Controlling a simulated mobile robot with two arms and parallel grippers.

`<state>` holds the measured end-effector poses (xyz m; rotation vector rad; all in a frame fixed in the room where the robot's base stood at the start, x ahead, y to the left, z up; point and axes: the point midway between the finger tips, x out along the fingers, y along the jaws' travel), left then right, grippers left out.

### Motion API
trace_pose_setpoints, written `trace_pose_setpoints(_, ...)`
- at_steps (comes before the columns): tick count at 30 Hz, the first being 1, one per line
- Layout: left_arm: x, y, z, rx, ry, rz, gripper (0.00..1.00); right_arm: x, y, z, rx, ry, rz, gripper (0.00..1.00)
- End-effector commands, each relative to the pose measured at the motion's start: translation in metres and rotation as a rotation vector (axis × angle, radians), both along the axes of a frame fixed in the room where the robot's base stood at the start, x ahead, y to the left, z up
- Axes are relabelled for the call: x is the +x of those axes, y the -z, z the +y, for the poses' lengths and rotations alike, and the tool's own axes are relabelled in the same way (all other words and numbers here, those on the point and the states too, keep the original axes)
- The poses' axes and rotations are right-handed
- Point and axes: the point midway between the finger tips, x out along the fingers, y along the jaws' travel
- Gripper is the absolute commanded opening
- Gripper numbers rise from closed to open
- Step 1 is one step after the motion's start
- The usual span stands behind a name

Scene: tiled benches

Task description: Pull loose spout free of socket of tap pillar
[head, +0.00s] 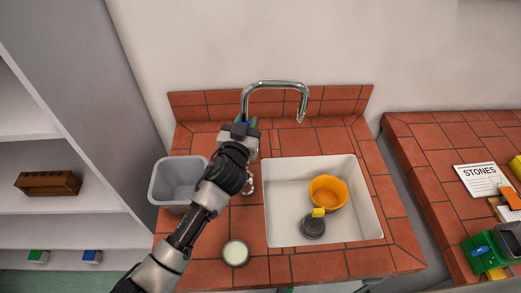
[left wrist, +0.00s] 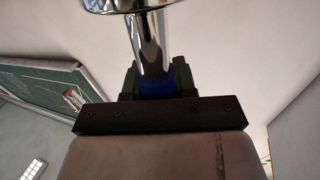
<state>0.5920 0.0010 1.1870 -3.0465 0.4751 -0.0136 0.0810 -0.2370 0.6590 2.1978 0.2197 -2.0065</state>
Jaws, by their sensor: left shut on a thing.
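The chrome spout (head: 275,84) is a tall hooked tube that arches to the right over the sink; its outlet end hangs down. Its upright leg also shows in the left wrist view (left wrist: 149,42). My left gripper (head: 245,124) is shut on the lower part of this leg, with a bit of blue showing between the fingers (left wrist: 155,84). The tap pillar and its socket are mostly hidden behind my gripper and wrist, so I cannot tell whether the spout still sits in the socket. My right gripper is not in view.
The white sink (head: 280,230) holds an orange bowl (head: 327,191) and a grey round thing (head: 313,227) with a yellow top. A grey bin (head: 178,180) stands left of my arm. A pale round dish (head: 236,253) sits on the front tiles. The wall is close behind.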

Motion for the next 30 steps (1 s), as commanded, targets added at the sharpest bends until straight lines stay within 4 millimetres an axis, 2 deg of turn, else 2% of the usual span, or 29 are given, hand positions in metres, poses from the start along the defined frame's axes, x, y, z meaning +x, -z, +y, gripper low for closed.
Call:
trace_pose_setpoints(18, 0.0, -0.038, 0.0, 0.0, 0.002, -0.004, 0.0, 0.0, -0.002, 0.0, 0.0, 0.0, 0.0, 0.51)
trace_pose_setpoints(30, 0.0, -0.041, -0.001, 0.001, 0.002, -0.001, 0.0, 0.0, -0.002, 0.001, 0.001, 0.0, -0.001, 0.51)
